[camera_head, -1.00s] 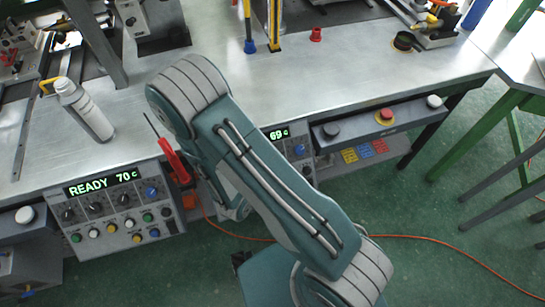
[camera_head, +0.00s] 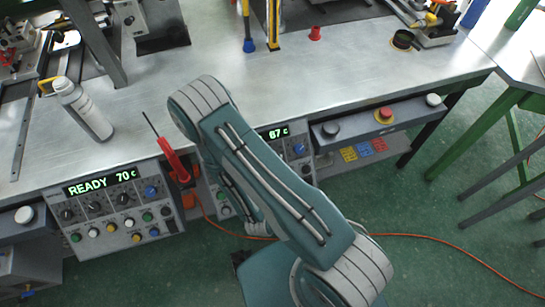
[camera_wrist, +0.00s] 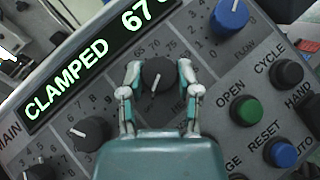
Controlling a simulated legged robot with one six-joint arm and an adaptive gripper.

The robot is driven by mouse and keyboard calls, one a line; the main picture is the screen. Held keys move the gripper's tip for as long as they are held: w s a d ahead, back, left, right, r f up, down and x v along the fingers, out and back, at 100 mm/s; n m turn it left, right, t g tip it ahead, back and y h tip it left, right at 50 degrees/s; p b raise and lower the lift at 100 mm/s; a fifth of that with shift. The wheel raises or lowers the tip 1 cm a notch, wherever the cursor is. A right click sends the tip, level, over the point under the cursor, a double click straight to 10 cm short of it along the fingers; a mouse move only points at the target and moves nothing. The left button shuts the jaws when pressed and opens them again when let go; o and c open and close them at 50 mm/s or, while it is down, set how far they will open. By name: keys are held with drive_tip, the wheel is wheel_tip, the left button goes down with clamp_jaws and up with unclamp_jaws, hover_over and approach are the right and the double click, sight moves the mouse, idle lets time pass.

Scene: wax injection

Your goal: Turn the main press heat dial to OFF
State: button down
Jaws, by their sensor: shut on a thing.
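In the wrist view, the black heat dial (camera_wrist: 158,75) sits on a grey slanted panel under a green display (camera_wrist: 98,62) reading CLAMPED 67. Numbers 65 and 70 are printed by the dial, with a partly covered heat label at its lower right. The dial's white pointer line faces down and slightly left in the picture. My gripper (camera_wrist: 159,74) has one finger on each side of the dial and is shut on it. In the head view, my arm hides the gripper and much of this main panel (camera_head: 300,150).
Close by are another black dial (camera_wrist: 90,133), a blue knob (camera_wrist: 229,18), a green button (camera_wrist: 245,110) and a blue button (camera_wrist: 282,152). A second panel (camera_head: 107,207) reading READY 70 stands to the left. A red-handled screwdriver (camera_head: 174,160) is between the panels.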

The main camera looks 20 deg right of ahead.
idle(0.4)
drive_tip(key=shift+c, duration=1.6)
unclamp_jaws()
